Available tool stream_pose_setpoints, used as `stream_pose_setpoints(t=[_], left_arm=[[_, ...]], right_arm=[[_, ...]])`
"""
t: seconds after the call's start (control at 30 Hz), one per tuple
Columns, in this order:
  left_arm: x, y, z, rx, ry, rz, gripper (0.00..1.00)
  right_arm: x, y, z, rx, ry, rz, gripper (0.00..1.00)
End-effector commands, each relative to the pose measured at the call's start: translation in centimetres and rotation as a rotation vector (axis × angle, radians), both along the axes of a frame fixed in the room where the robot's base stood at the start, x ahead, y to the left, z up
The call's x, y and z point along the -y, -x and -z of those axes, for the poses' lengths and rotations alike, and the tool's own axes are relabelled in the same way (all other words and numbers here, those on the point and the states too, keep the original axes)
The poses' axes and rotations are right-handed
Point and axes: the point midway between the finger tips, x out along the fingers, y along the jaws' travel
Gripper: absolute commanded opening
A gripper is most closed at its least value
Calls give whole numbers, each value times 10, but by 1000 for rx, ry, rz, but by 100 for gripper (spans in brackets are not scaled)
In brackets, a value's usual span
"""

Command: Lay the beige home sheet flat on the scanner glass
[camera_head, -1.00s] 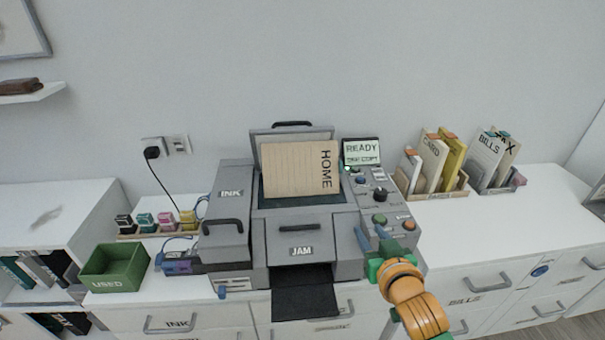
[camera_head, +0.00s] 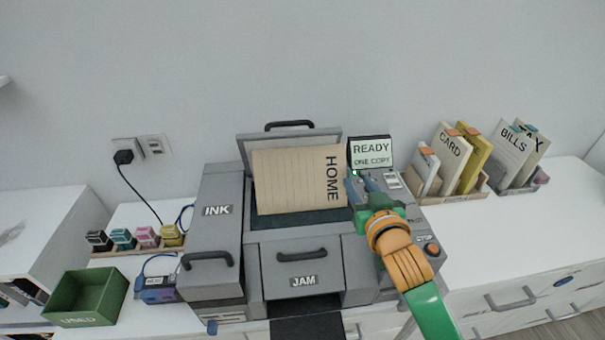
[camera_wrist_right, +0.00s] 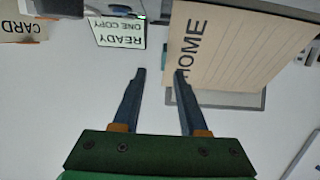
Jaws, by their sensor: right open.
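The beige home sheet (camera_head: 295,180) stands upright, tilted back in front of the raised scanner lid (camera_head: 289,125), with HOME along its right edge. It also shows in the right wrist view (camera_wrist_right: 235,45). My right gripper (camera_head: 361,184) is open and empty just right of the sheet's edge. In the right wrist view its fingers (camera_wrist_right: 158,76) are apart, and one overlaps the sheet's HOME edge; I cannot tell if they touch. My left gripper is not in view.
The READY screen (camera_head: 371,153) stands behind my right gripper. Card holders (camera_head: 455,190) stand at right, ink cartridges (camera_head: 135,240) and a green USED bin (camera_head: 85,297) at left. The JAM drawer (camera_head: 303,270) is in front. The white desktop (camera_head: 500,225) at right is clear.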

Motion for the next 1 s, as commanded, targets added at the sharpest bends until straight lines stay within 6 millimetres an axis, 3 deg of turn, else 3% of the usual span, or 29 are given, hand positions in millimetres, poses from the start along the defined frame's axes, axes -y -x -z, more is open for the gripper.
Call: stream_pose_setpoints(t=[0.2, 0.43, 0.47, 0.6, 1.0], left_arm=[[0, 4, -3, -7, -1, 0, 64], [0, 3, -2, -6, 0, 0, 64], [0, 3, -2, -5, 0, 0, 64], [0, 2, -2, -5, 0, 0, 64], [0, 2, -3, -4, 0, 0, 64]], right_arm=[[-6, -34, 9, 0, 1, 0, 42], [-6, -37, 11, -1, 1, -1, 42], [-6, -37, 11, -1, 1, -1, 40], [-6, -37, 11, -1, 1, -1, 2], [-6, -37, 10, 0, 1, -1, 0]])
